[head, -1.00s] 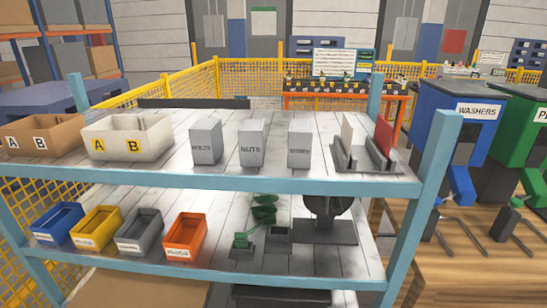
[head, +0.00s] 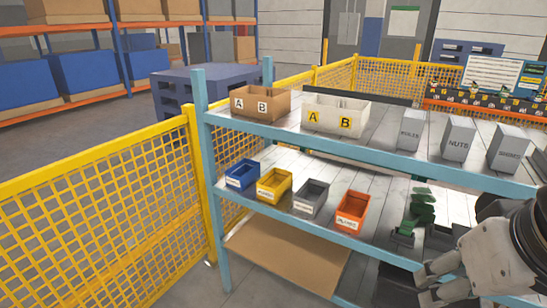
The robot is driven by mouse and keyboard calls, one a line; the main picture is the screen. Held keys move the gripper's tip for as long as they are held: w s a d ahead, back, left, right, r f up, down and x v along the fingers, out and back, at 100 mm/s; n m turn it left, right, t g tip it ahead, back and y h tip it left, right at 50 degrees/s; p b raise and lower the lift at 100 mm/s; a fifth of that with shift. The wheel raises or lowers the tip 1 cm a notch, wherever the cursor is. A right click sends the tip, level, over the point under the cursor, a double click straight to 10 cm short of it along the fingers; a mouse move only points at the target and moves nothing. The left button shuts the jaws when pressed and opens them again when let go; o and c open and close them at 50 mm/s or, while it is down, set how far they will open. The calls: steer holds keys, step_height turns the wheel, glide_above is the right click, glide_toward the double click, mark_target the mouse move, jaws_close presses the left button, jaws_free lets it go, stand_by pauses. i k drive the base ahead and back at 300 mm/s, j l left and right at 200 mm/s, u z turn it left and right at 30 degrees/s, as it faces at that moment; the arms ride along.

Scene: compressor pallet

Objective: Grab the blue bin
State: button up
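The blue bin (head: 242,175) is a small open-topped box with a white label on its front. It sits upright on the lower slatted shelf, leftmost in a row of bins near the blue-green rack post. My gripper (head: 424,284) is at the lower right of the head view, in front of the rack and well to the right of the blue bin. Its two fingers are apart with nothing seen between them. Part of my arm runs off the right edge.
The yellow bin (head: 274,184), grey bin (head: 311,197) and orange bin (head: 352,211) stand right of the blue one. The upper shelf holds a brown A/B box (head: 260,103) and white A/B box (head: 335,115). A yellow mesh fence (head: 110,215) stands left of the rack.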

mark_target(238, 177)
steer(key=u, duration=0.6)
steer(key=i+l, duration=0.2)
steer(key=i, duration=0.35)
steer(key=i+l+z, duration=0.15)
steer(key=i, duration=0.45)
steer(key=i+l, duration=0.1)
steer(key=i, duration=0.45)
steer(key=l+z, duration=0.05)
